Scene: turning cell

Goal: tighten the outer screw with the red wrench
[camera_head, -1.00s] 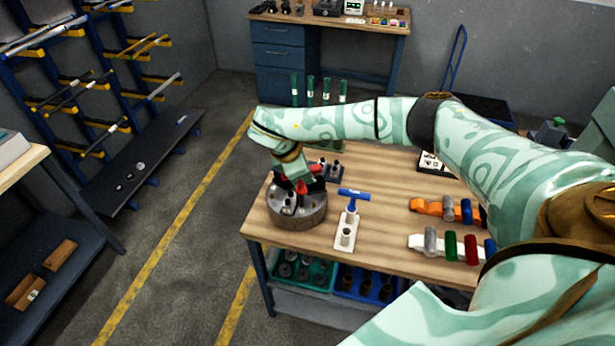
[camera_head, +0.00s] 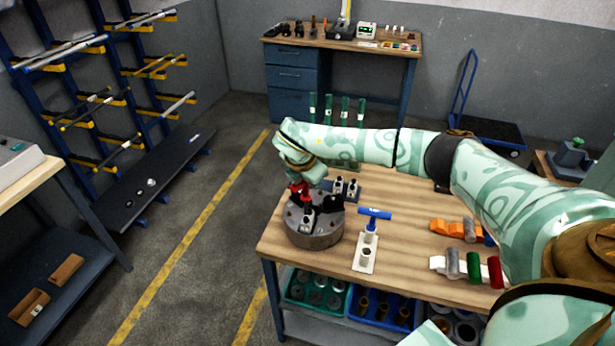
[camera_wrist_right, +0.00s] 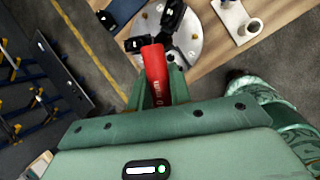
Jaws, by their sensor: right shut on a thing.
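The red wrench (camera_wrist_right: 156,75) is held between the fingers of my right gripper (camera_wrist_right: 157,90), which is shut on it. In the head view the red wrench (camera_head: 298,189) shows below my right gripper (camera_head: 308,176), over the back-left part of a round grey chuck (camera_head: 312,238). The chuck (camera_wrist_right: 205,32) carries dark jaw blocks and also shows beyond the wrench in the wrist view. The wrench's far end lies close to a dark jaw block (camera_wrist_right: 136,44); I cannot tell whether it touches a screw. The outer screw is not clearly visible. My left gripper is not in view.
A blue T-handle key (camera_head: 374,213) stands in a white holder (camera_head: 365,258) right of the chuck. Small jaw blocks stand behind the chuck. Bare tabletop (camera_head: 405,265) lies between holder and racks.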

